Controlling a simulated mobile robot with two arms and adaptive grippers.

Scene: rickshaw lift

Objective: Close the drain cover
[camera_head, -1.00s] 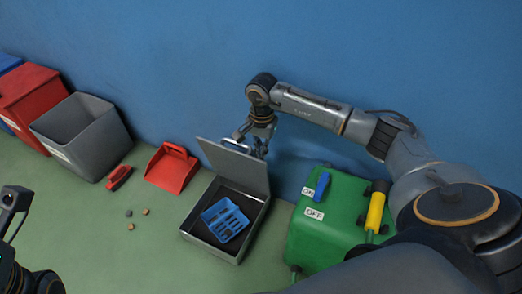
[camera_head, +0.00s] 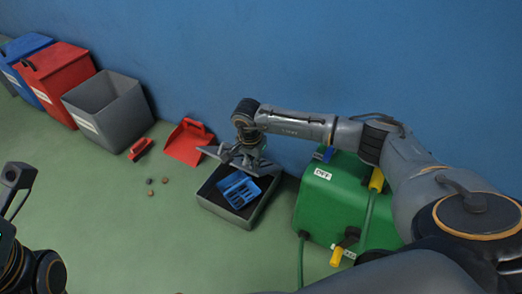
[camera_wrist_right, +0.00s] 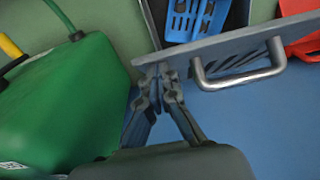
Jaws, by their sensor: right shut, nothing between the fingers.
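The drain cover (camera_head: 212,153) is a grey hinged lid with a metal handle (camera_wrist_right: 240,74). It leans partway down over the back of the grey drain box (camera_head: 228,213). A blue slotted basket (camera_head: 239,191) sits tilted in the box. My right gripper (camera_head: 246,158) is at the cover's outer, handle side. In the right wrist view its fingers (camera_wrist_right: 158,76) are shut and empty, close against the cover near one end of the handle; contact is unclear. Part of my left gripper (camera_head: 18,177) shows at the left edge, its jaws unclear.
A green machine (camera_head: 325,205) with yellow handles and a hose stands right of the box. A red dustpan (camera_head: 188,142), red brush (camera_head: 140,149) and small pebbles lie to the left. Grey, red and blue bins line the wall. The floor in front is clear.

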